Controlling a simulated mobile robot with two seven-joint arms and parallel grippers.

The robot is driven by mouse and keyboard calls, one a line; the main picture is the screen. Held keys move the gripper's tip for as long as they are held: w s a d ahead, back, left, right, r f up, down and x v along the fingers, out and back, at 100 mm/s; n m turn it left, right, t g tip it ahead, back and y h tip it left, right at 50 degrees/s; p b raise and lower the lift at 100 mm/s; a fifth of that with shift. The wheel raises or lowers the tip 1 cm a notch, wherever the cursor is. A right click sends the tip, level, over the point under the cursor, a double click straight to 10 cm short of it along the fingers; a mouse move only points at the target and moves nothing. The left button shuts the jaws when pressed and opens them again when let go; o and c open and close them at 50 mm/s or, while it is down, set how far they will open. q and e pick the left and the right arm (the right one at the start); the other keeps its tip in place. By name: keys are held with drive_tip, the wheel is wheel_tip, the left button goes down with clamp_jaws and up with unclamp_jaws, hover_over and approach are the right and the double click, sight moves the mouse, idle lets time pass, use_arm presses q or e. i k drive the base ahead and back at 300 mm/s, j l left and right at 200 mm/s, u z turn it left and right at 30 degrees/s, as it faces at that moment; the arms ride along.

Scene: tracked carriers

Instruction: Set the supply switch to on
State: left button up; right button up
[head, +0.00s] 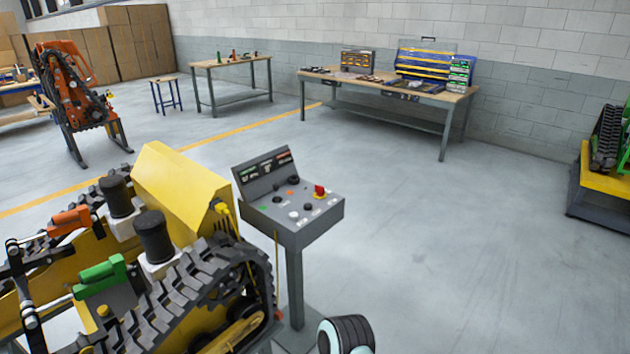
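A grey control console (318,221) stands on a post right of the yellow tracked carrier (185,185). Its sloped top carries several small knobs and buttons, including a red knob on a yellow base (319,191), black knobs (293,180) and a small orange-red button (290,194). A raised back panel (262,170) has small displays. The labels are too small to read, so I cannot tell which control is the supply switch or how it is set. Neither of my grippers is in view.
The carrier's track (200,280) lies close to the console's left side. A dark ribbed and white part, probably of my arm, shows at the bottom edge. Workbenches (385,82) stand at the back wall. The floor right of the console is clear.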

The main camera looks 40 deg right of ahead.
sight(319, 190)
drive_tip(key=i+l, duration=0.15)
drive_tip(key=l, duration=0.25)
drive_tip(key=i+l, duration=0.1)
drive_tip(key=l, duration=0.35)
drive_tip(key=i+l+u, duration=0.1)
drive_tip(key=l, duration=0.3)
drive_tip(key=i+l, duration=0.15)
drive_tip(key=l, duration=0.3)
drive_tip(key=i+l, duration=0.15)
drive_tip(key=l, duration=0.25)
